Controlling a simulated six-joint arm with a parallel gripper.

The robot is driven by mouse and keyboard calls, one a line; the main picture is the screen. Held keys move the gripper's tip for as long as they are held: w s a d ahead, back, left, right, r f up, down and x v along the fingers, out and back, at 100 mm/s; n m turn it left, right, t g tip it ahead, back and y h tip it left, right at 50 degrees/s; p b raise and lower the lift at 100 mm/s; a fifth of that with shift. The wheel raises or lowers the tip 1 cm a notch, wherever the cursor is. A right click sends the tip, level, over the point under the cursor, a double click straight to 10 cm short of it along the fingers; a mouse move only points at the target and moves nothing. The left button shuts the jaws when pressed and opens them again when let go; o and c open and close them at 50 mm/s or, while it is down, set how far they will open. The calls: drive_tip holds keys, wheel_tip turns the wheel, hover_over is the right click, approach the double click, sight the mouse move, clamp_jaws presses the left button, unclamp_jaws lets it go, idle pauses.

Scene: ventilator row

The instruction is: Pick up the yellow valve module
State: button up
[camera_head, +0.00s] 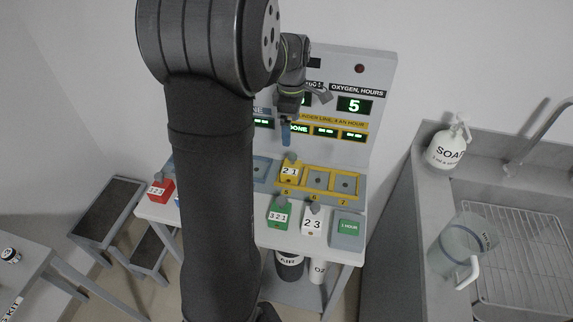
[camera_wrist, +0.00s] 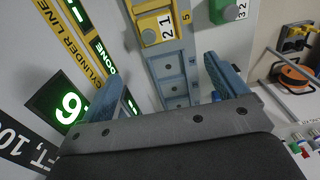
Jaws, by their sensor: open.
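The yellow valve module (camera_head: 290,171), marked "2 1" with a grey knob on top, sits in the left slot of the yellow-framed rack (camera_head: 333,195) on the white bench. It also shows at the top of the wrist view (camera_wrist: 155,28), beyond my fingertips. My gripper (camera_head: 287,130) is above and just behind the module in the head view, near the display panel. In the wrist view my gripper (camera_wrist: 168,88) has its two blue fingers wide apart with nothing between them. The gap between the fingers faces a blue slotted strip, with the module farther out.
A green module (camera_head: 279,214) and a white module (camera_head: 312,221) stand in front of the rack. A red module (camera_head: 160,189) is at the left. The panel (camera_head: 352,88) rises close behind my gripper. A sink counter with a soap bottle (camera_head: 447,147) and jug (camera_head: 462,252) is at right.

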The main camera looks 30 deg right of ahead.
hover_over(291, 167)
wheel_tip(291, 167, down, 12)
drive_tip(key=shift+s+a+f, duration=0.1)
drive_tip(key=shift+a, duration=0.05)
drive_tip(key=shift+d+f, duration=0.2)
drive_tip(key=shift+f, duration=2.4)
drive_tip(key=c, duration=1.3)
